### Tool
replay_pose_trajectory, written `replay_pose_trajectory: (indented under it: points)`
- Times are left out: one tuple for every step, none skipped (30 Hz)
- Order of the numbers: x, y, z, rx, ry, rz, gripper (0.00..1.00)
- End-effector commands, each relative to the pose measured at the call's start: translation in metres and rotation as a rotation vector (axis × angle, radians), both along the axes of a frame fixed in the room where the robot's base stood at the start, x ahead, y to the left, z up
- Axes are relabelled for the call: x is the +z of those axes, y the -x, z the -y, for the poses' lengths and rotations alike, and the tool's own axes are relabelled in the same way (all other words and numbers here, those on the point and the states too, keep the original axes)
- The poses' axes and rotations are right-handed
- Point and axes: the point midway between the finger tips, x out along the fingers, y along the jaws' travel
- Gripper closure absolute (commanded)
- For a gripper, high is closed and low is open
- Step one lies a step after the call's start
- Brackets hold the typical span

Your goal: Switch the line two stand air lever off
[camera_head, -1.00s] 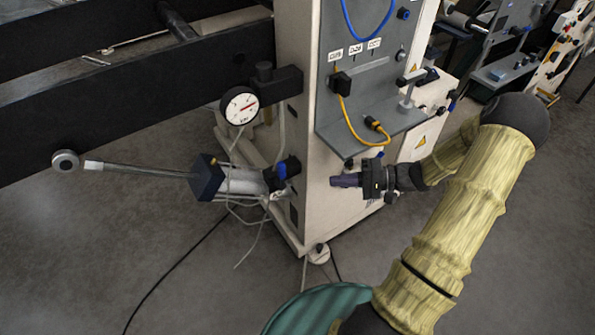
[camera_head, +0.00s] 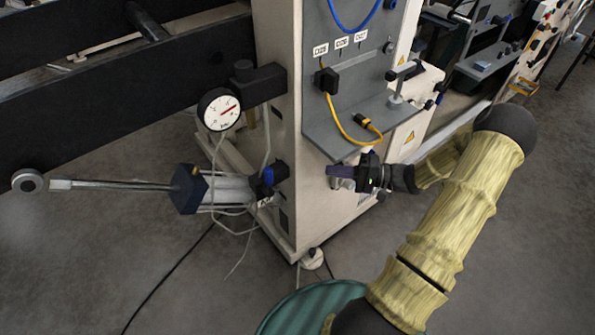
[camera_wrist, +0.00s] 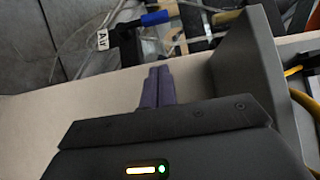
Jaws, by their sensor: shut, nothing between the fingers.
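The air lever has a blue handle (camera_head: 268,176) on a dark valve at the left side of the cream machine cabinet, beside the pneumatic cylinder (camera_head: 230,189). In the wrist view its blue handle (camera_wrist: 155,18) lies roughly level across the top, with a white "Air" tag (camera_wrist: 102,40) to its left. My gripper (camera_head: 333,171) is shut and empty in front of the cabinet face, to the right of the lever. In the wrist view its purple fingertips (camera_wrist: 158,75) lie together below the blue handle, apart from it. The cabinet corner is between gripper and lever in the head view.
A grey shelf (camera_head: 345,128) with a looped yellow cable (camera_head: 345,130) overhangs above my gripper; its grey panel (camera_wrist: 245,60) stands close right in the wrist view. A pressure gauge (camera_head: 219,109) sits above the cylinder. Thin hoses hang near the valve.

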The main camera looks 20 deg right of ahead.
Motion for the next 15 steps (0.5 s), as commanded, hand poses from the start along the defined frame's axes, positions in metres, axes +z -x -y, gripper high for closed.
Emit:
replay_pose_trajectory:
  points:
    - [0.0, -0.002, -0.005, 0.006, -0.001, 0.0, 1.0]
    - [0.0, -0.003, -0.007, 0.008, -0.001, 0.0, 1.0]
    - [0.0, -0.004, -0.01, 0.008, -0.001, 0.0, 1.0]
    - [0.0, -0.005, -0.012, 0.008, -0.001, 0.0, 1.0]
    - [-0.001, -0.006, -0.015, 0.008, -0.001, 0.0, 1.0]
    - [-0.001, -0.008, -0.018, 0.005, 0.0, -0.001, 1.0]
    - [-0.001, -0.01, -0.022, 0.004, -0.001, -0.002, 1.0]
    - [-0.001, -0.012, -0.025, 0.004, -0.001, -0.002, 1.0]
    - [-0.001, -0.015, -0.03, 0.001, -0.001, 0.0, 1.0]
    - [-0.001, -0.017, -0.034, 0.0, -0.001, 0.0, 1.0]
    - [-0.002, -0.019, -0.039, -0.001, 0.0, -0.001, 1.0]
    - [-0.002, -0.022, -0.045, -0.001, -0.001, -0.002, 1.0]
    - [-0.001, -0.025, -0.049, -0.002, 0.0, -0.001, 1.0]
    - [-0.001, -0.028, -0.054, -0.003, -0.001, 0.0, 1.0]
    - [-0.001, -0.031, -0.06, -0.002, -0.001, 0.0, 1.0]
